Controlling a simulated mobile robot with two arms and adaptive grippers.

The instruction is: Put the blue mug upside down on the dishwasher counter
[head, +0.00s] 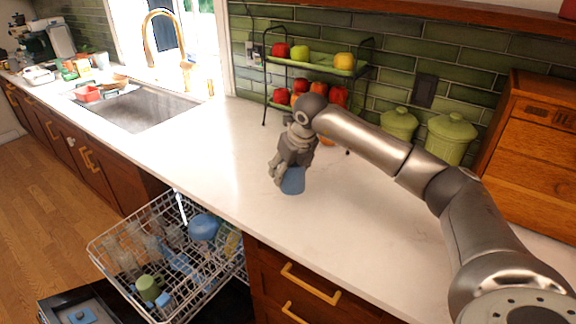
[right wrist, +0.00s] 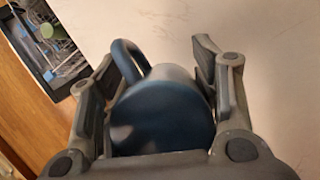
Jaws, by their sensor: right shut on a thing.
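The blue mug (head: 292,181) is at the white counter (head: 215,170), right of the open dishwasher rack. I cannot tell for sure whether it touches the counter. My right gripper (head: 283,173) reaches down to it from above and hides its upper part. In the right wrist view, the blue mug (right wrist: 163,117) sits between the two fingers of my right gripper (right wrist: 160,95), its round closed end toward the camera and its handle at upper left. It looks upside down. My left gripper is not in view.
The dishwasher rack (head: 137,234) is pulled out below the counter edge, with a blue bowl (head: 203,227) and a green cup (head: 148,287). A fruit stand (head: 315,66), green canisters (head: 449,137) and a wooden box (head: 535,150) stand behind. The counter around the mug is clear.

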